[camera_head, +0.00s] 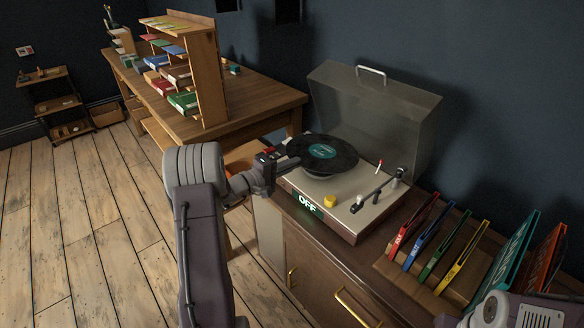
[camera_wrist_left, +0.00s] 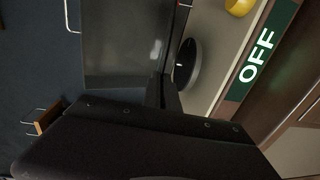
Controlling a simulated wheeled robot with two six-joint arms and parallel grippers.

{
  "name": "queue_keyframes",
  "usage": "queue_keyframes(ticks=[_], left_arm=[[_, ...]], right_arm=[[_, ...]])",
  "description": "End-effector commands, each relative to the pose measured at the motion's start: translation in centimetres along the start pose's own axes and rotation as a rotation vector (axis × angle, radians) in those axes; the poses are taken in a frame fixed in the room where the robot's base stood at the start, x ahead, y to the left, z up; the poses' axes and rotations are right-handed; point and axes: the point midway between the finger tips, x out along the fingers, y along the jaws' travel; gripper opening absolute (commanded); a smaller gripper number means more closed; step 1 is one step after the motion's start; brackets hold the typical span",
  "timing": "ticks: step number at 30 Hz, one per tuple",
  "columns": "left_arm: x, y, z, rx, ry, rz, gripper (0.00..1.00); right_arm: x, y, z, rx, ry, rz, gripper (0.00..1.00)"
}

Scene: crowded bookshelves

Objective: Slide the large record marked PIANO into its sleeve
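A large black record with a teal label (camera_head: 322,152) is above the turntable (camera_head: 325,208); the label's writing is too small to read. My left gripper (camera_head: 283,163) is at the record's left edge and appears shut on it. In the left wrist view the record looks like a thin dark edge (camera_wrist_left: 172,92), with the round platter (camera_wrist_left: 188,65) apart from it. Two large sleeves, one teal (camera_head: 512,252) and one orange (camera_head: 543,258), stand at the right; their lettering is unreadable. My right gripper is not in view.
The turntable's clear lid (camera_head: 375,105) stands open behind. A green OFF sign (camera_head: 307,205) is on its front. Smaller red, blue, green and yellow sleeves (camera_head: 437,245) stand in a rack between turntable and large sleeves. A wooden desk (camera_head: 258,97) is behind left.

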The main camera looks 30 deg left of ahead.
Motion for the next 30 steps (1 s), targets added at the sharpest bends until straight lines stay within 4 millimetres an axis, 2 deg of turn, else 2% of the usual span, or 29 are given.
queue_keyframes(ticks=[7, 17, 30], left_arm=[[-0.2, 1.9, 0.0, 0.001, 0.001, 0.001, 0.00], [-0.4, 2.0, -0.1, 0.000, 0.002, 0.001, 0.00], [-4.6, 3.1, -0.1, 0.000, 0.003, 0.001, 0.00]], right_arm=[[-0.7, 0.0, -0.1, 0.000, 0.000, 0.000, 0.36], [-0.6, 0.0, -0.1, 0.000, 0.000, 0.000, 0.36], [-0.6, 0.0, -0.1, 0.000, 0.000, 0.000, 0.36]])
